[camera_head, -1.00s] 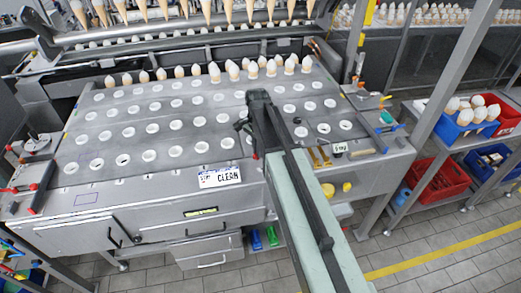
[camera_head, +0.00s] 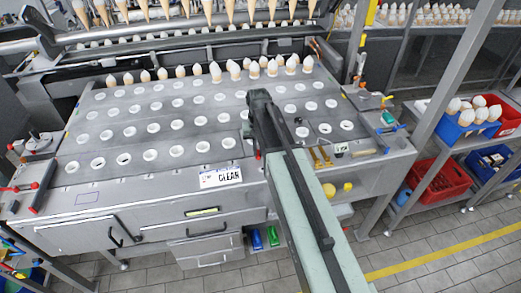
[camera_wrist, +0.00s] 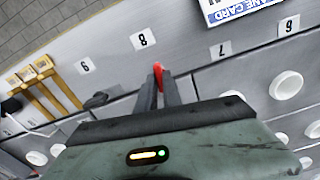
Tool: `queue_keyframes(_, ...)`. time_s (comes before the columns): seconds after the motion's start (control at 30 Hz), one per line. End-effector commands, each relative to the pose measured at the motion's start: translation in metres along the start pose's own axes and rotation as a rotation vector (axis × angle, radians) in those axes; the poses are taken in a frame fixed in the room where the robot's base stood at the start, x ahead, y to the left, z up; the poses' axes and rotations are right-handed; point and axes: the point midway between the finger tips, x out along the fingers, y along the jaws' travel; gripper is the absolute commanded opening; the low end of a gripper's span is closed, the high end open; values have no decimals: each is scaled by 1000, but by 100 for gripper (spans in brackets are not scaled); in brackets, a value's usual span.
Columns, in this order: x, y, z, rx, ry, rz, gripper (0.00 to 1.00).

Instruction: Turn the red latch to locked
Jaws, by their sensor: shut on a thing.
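A small red piece, which looks like the red latch (camera_wrist: 158,72), stands between the fingertips of my gripper (camera_wrist: 160,88) in the wrist view. My gripper is shut on it, and the dark fingers hide its lower part. It lies on the grey panel just below the label marked 8 (camera_wrist: 142,40). In the head view a small red spot (camera_head: 257,156) shows beside my arm, near the front edge of the machine top. Whether the latch is turned to locked cannot be told.
The grey machine top (camera_head: 75,150) has rows of white-rimmed holes, with cones along its back row. Red-ended handles (camera_head: 35,186) stand at the left edge.

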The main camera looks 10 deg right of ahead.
Motion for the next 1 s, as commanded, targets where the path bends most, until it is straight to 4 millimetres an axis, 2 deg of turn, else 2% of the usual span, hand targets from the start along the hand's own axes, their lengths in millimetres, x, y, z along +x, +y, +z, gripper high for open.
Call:
queue_keyframes(0.3,0,-1,3,-114,-8,-3,0)
queue_keyframes(0.83,0,0,3,-135,-8,-1,0)
queue_keyframes(0.9,0,0,3,-134,-8,-1,24)
queue_keyframes(0.93,0,0,3,-134,-7,-1,32)
queue_keyframes(1.0,0,0,2,-134,-6,-1,32)
